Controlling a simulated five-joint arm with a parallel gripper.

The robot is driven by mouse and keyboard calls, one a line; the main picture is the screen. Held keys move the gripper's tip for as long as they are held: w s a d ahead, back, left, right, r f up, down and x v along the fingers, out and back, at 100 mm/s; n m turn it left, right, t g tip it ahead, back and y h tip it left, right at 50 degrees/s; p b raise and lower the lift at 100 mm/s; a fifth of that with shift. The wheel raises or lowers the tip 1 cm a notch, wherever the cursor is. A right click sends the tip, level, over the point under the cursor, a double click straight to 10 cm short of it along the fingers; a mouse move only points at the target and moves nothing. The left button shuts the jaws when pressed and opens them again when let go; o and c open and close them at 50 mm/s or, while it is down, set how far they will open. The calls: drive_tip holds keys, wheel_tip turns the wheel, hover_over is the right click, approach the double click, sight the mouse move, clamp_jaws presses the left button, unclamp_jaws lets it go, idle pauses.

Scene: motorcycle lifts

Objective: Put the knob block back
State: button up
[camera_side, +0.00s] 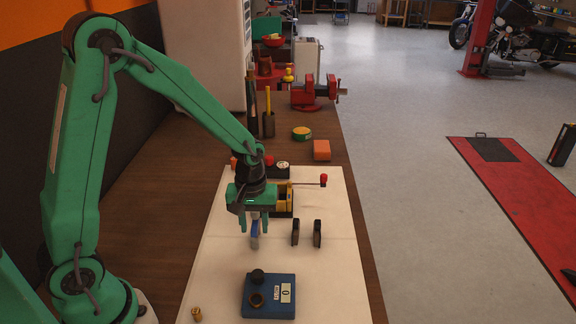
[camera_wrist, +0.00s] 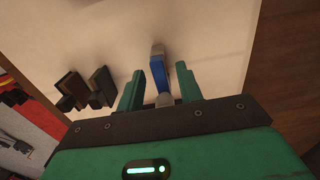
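My gripper (camera_side: 254,224) points down over the white work mat (camera_side: 335,270). Its green fingers stand apart around a slim blue piece (camera_side: 254,237) with pale ends. In the wrist view, gaps show between the blue piece (camera_wrist: 158,72) and both fingers (camera_wrist: 159,90). Two dark upright blocks, one nearer (camera_side: 295,232) and one farther right (camera_side: 317,234), stand right of the gripper. In the wrist view these blocks (camera_wrist: 72,87) (camera_wrist: 103,82) show a stubby part each. A blue box (camera_side: 270,296) with black round parts and a display lies in front. Which piece is the knob block, I cannot tell.
A black holder with yellow parts (camera_side: 284,201) stands just behind the gripper, with a red-ended rod (camera_side: 323,181) sticking out right. An orange block (camera_side: 321,150), round tin (camera_side: 301,133) and red vise (camera_side: 315,92) stand farther back. A brass piece (camera_side: 197,314) is front left.

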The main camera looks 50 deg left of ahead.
sight(252, 228)
drive_tip(key=shift+r, duration=0.1)
wheel_tip(252, 228, up, 12)
idle(0.9)
drive_tip(key=shift+r, duration=0.1)
idle(0.4)
drive_tip(key=s+r+m+t, duration=0.2)
drive_tip(key=s+r+m, duration=0.2)
drive_tip(key=s, duration=0.3)
drive_tip(key=s+r+m+t, duration=0.3)
drive_tip(key=s+r+m, duration=0.1)
drive_tip(key=s, duration=0.3)
drive_tip(key=shift+s+d+m+t, duration=0.2)
drive_tip(key=shift+m+t, duration=0.1)
drive_tip(key=shift+m, duration=0.2)
drive_tip(key=shift+o, duration=0.2)
